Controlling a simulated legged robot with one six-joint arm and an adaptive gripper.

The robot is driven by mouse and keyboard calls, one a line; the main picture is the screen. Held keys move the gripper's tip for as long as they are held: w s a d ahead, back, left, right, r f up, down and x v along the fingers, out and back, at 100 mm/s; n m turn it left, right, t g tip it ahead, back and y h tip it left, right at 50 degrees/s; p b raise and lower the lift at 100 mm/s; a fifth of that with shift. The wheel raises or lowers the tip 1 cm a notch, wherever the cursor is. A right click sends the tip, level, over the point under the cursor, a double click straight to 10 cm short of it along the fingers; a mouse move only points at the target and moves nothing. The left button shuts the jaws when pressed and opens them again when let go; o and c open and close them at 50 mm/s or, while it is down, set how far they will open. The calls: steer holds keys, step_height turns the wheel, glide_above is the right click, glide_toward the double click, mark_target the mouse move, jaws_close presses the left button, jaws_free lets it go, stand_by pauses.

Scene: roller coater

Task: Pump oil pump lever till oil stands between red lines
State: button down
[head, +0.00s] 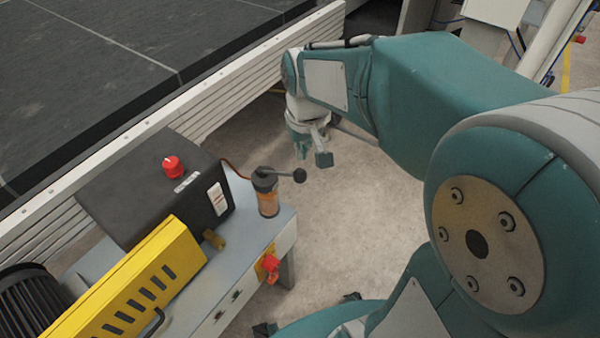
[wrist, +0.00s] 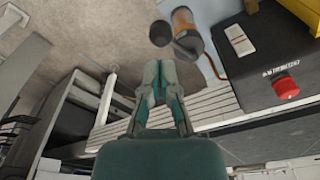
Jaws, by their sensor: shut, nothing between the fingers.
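The oil pump (head: 267,194) is a small cylinder with a dark cap and an amber lower body, upright on the corner of the grey machine table. Its lever ends in a black ball knob (head: 299,175) pointing right. The oil level and the red lines are too small to tell. My gripper (head: 302,152) is shut and empty, beyond the knob and apart from it in the head view. In the wrist view my gripper (wrist: 159,68) points towards the knob (wrist: 161,33), with the pump (wrist: 187,25) just behind it.
A black box with a red knob (head: 173,166) stands left of the pump. A yellow slotted guard (head: 150,285) and a red button (head: 270,264) are nearer. A long ribbed pale rail (head: 200,110) runs behind. Open floor (head: 350,220) lies right of the table.

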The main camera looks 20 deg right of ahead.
mark_target(301, 173)
steer(key=shift+w+f, duration=0.2)
steer(key=shift+f, duration=1.55)
steer(key=shift+w+f, duration=0.15)
steer(key=shift+f, duration=1.6)
steer(key=shift+f, duration=0.1)
steer(key=shift+a+f, duration=0.1)
steer(key=shift+f, duration=2)
steer(key=shift+s, duration=0.1)
